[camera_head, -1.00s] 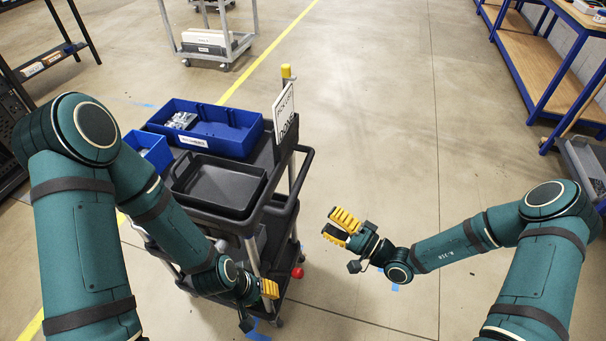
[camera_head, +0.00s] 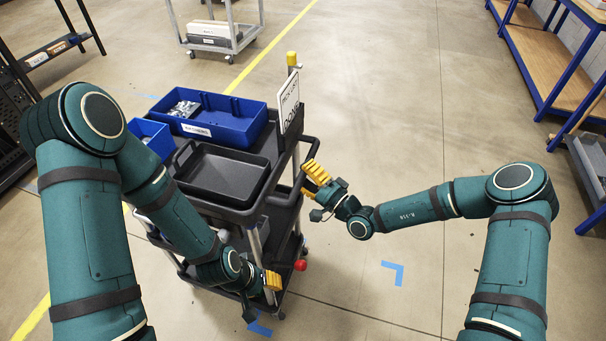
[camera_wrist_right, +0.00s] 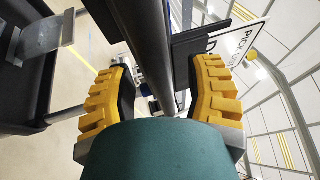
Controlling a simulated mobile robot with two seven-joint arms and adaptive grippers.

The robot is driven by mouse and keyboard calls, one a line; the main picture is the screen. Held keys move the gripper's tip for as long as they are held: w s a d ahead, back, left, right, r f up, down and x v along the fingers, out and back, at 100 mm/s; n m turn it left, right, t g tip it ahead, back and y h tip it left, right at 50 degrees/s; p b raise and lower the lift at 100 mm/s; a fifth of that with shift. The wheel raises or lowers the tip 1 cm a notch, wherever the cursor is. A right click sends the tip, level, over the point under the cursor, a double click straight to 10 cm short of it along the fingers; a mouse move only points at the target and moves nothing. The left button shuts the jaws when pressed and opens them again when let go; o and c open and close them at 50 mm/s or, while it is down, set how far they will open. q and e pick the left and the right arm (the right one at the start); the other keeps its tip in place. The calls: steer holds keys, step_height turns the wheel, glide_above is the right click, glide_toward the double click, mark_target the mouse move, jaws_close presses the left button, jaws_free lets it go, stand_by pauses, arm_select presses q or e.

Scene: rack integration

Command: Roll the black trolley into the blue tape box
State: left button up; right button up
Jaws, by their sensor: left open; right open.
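The black trolley (camera_head: 283,153) stands left of centre in the head view, with blue bins and a black tray on top. My right gripper (camera_head: 310,180) is open at its right-side handle. In the right wrist view, the dark handle bar (camera_wrist_right: 149,45) runs between the open yellow fingers of this gripper (camera_wrist_right: 160,80). My left gripper (camera_head: 272,281) is open beside the trolley's lower near corner; whether it touches is unclear. Blue tape corners show on the floor right of the trolley (camera_head: 393,271) and at its near end (camera_head: 259,328). The trolley and my arms may hide other tape.
A grey cart (camera_head: 232,43) stands at the back beyond the yellow floor line (camera_head: 262,60). A blue-framed workbench (camera_head: 545,60) is at the right, and a black shelf (camera_head: 45,58) at the left. The floor right of the trolley is clear.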

steer(key=shift+w+a, duration=0.3)
steer(key=shift+a, duration=0.05)
jaws_close()
steer(key=shift+r, duration=0.1)
steer(key=shift+d, duration=0.2)
